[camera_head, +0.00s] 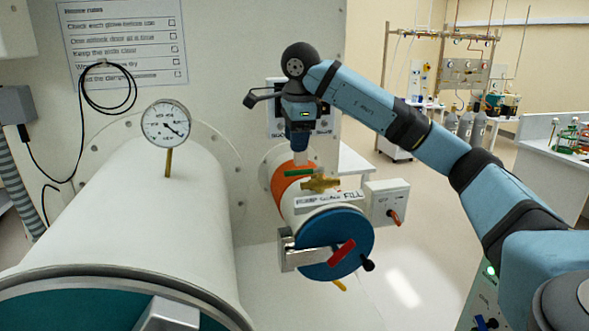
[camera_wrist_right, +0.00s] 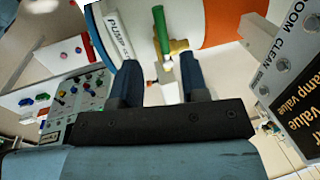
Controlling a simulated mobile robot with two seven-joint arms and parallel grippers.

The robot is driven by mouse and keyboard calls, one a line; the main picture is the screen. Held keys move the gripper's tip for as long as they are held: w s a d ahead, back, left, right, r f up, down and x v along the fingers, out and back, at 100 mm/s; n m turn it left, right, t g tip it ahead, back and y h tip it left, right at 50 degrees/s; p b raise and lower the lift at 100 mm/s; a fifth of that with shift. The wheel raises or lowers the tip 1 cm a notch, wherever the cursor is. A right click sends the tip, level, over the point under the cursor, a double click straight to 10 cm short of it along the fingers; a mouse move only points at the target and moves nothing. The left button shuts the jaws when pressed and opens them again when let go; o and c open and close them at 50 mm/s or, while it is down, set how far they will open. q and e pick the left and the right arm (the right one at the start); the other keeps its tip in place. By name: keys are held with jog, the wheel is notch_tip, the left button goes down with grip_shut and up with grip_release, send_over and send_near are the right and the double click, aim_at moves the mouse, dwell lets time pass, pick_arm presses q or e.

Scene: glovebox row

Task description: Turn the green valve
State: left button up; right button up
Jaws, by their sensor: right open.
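The green valve handle (camera_head: 299,172) is a short green lever on a brass valve body (camera_head: 320,184), on top of the small white cylinder with an orange band. In the right wrist view the green handle (camera_wrist_right: 160,28) lies beyond the fingertips, beside the brass body (camera_wrist_right: 178,46). My right gripper (camera_head: 300,152) points down just above the green handle. Its two dark blue fingers (camera_wrist_right: 160,72) are apart, with no handle between them. I cannot tell from the head view whether a fingertip touches the valve. My left gripper is out of view.
The small cylinder (camera_head: 283,182) has a blue round door (camera_head: 312,240) with a red handle (camera_head: 342,253) and black knob. A large white cylinder (camera_head: 140,210) with a gauge (camera_head: 166,124) is at left.

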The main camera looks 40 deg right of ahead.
aim_at(295, 171)
jog(key=f, duration=0.2)
jog(key=w+f, duration=0.1)
jog(key=f, duration=0.2)
jog(key=d+f+p, duration=0.1)
jog(key=f, duration=0.1)
jog(key=shift+w+f, duration=0.2)
jog(key=shift+f, duration=0.2)
jog(key=shift+a, duration=0.1)
jog(key=shift+c, duration=0.5)
grip_shut()
